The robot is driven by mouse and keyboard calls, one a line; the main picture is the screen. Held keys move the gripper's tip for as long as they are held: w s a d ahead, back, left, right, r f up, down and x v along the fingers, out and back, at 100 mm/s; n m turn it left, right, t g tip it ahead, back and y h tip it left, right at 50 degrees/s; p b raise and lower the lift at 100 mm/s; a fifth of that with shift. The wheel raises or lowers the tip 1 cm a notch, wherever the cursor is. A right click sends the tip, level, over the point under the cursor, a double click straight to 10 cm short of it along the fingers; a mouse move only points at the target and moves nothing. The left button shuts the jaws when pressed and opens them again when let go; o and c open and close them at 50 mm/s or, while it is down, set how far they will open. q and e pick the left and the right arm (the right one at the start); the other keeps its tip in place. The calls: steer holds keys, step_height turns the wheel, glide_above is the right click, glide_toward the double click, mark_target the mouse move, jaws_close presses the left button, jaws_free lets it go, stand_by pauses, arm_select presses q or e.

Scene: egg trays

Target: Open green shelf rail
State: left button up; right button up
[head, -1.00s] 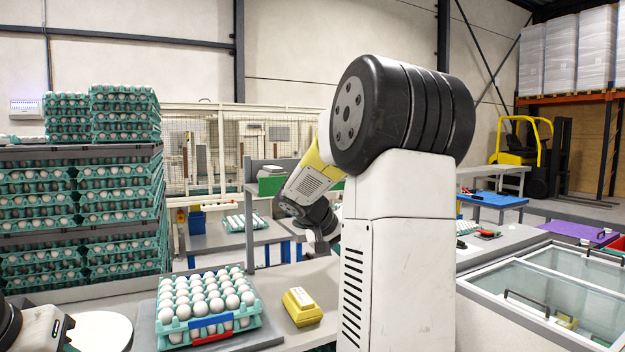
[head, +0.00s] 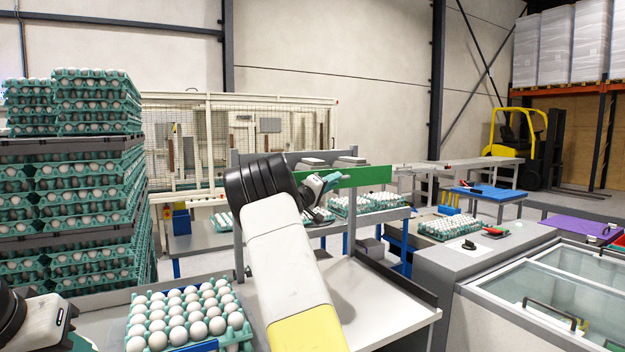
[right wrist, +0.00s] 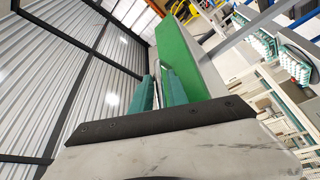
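The green shelf rail (head: 362,176) runs along the front of the raised shelf behind my workbench. In the right wrist view the green rail (right wrist: 186,62) is a long flat bar reaching away, close beside my fingers. My right gripper (head: 332,183) is at the rail's left end in the head view. In the right wrist view its two teal fingers (right wrist: 156,90) stand apart with a gap between them; I cannot tell whether either touches the rail. My left gripper (head: 78,342) is partly in view at the lower left, and its finger opening is hidden.
A tray of white eggs (head: 185,312) sits on the near bench, beside my right arm. Tall stacks of egg trays (head: 75,200) stand at the left. More egg trays (head: 368,203) lie below the rail. A glass-topped case (head: 555,290) is at the right. The bench's right part is clear.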

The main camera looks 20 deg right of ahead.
steer(key=shift+x, duration=1.45)
jaws_close()
stand_by(0.3)
